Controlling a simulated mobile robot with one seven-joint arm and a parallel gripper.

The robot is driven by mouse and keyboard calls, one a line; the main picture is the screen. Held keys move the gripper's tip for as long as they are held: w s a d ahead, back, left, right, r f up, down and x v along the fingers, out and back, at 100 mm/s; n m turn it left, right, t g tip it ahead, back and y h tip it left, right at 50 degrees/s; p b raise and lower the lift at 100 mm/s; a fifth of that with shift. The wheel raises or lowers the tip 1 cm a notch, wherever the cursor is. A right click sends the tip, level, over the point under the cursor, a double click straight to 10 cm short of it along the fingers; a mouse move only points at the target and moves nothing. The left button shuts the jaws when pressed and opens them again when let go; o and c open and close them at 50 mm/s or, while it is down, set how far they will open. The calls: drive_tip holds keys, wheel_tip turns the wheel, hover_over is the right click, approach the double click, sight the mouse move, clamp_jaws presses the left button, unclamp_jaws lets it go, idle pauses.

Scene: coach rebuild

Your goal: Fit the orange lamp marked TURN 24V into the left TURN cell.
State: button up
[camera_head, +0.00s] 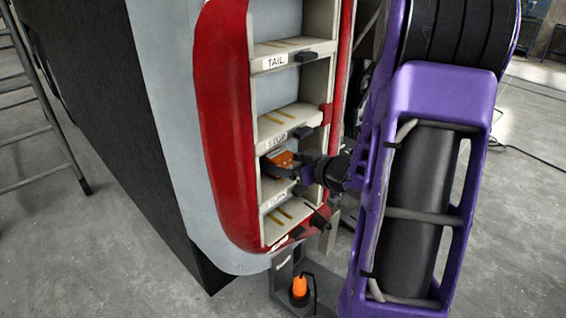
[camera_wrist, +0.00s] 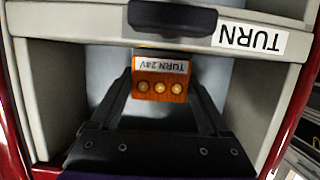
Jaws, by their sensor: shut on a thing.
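The orange lamp (camera_wrist: 161,84) has a white label reading TURN 24V, upside down in the wrist view, and a row of three round contacts. My gripper (camera_wrist: 160,92) is shut on it, one dark finger on each side. In the head view the orange lamp (camera_head: 283,158) and my gripper (camera_head: 292,172) are inside the cell above the TURN label (camera_head: 276,203). The TURN label (camera_wrist: 250,38) shows upside down on the shelf edge in the wrist view. The lamp's far side is hidden, and I cannot tell whether it touches the cell's back or floor.
A black tab (camera_wrist: 172,18) sits on the shelf edge close to the lamp. Cells marked TAIL (camera_head: 275,61) and STOP (camera_head: 277,140) are above. A red housing (camera_head: 222,110) surrounds the cells. An orange item (camera_head: 299,287) on a black base stands below.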

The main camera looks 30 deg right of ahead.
drive_tip(key=o, duration=1.3)
drive_tip(key=shift+f, duration=0.1)
drive_tip(key=shift+s+r, duration=0.1)
drive_tip(key=shift+r, duration=0.2)
drive_tip(key=p+v, duration=0.1)
drive_tip(key=v, duration=1)
drive_tip(key=shift+s+d+r+p, duration=0.15)
drive_tip(key=shift+s+p, duration=0.15)
drive_tip(key=shift+s, duration=0.05)
